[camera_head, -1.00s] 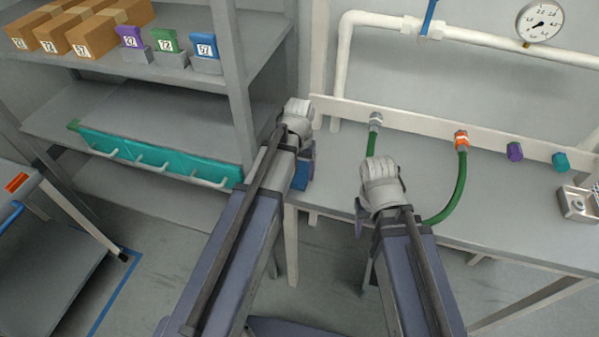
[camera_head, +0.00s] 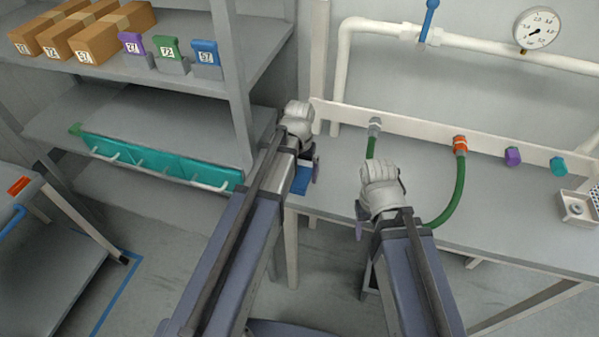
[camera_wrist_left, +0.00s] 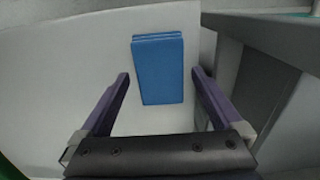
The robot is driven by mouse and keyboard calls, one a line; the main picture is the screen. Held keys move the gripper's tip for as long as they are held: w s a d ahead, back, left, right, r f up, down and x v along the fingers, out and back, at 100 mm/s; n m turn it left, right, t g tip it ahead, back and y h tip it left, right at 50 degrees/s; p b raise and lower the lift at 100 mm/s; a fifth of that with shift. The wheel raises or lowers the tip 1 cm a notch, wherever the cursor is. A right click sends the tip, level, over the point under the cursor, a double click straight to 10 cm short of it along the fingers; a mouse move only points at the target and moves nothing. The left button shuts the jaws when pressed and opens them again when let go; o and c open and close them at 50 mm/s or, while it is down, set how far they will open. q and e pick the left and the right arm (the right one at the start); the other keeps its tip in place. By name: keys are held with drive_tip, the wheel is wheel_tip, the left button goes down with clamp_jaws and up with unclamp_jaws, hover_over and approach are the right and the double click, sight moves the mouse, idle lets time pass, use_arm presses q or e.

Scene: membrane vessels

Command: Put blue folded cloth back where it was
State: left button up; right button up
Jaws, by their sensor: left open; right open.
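The blue folded cloth (camera_wrist_left: 158,70) lies flat on a pale surface in the left wrist view. In the head view a part of the blue cloth (camera_head: 301,180) shows at the left end of the workbench, partly hidden by my left arm. My left gripper (camera_wrist_left: 160,78) is open, with one purple finger on each side of the cloth and a gap on both sides. In the head view my left gripper (camera_head: 309,168) is mostly hidden by its wrist. My right gripper (camera_head: 362,212) is open at the bench's front edge, largely hidden behind its wrist.
The grey workbench (camera_head: 500,215) carries a green hose (camera_head: 459,190) on a pale rail and a metal block (camera_head: 577,208) at right. Shelves at left hold brown boxes (camera_head: 110,35), coloured labelled blocks (camera_head: 205,52) and a teal rack (camera_head: 160,163). A shelf upright stands close to my left arm.

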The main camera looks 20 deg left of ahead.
sight(299, 177)
use_arm(q)
wheel_tip(299, 177, up, 11)
drive_tip(key=p, duration=1)
drive_tip(key=s+d+m+y, duration=0.1)
drive_tip(key=s+d+m, duration=0.2)
drive_tip(key=s+d, duration=0.7)
drive_tip(key=s, duration=0.4)
drive_tip(key=shift+s+d, duration=0.2)
drive_tip(key=shift+d, duration=0.05)
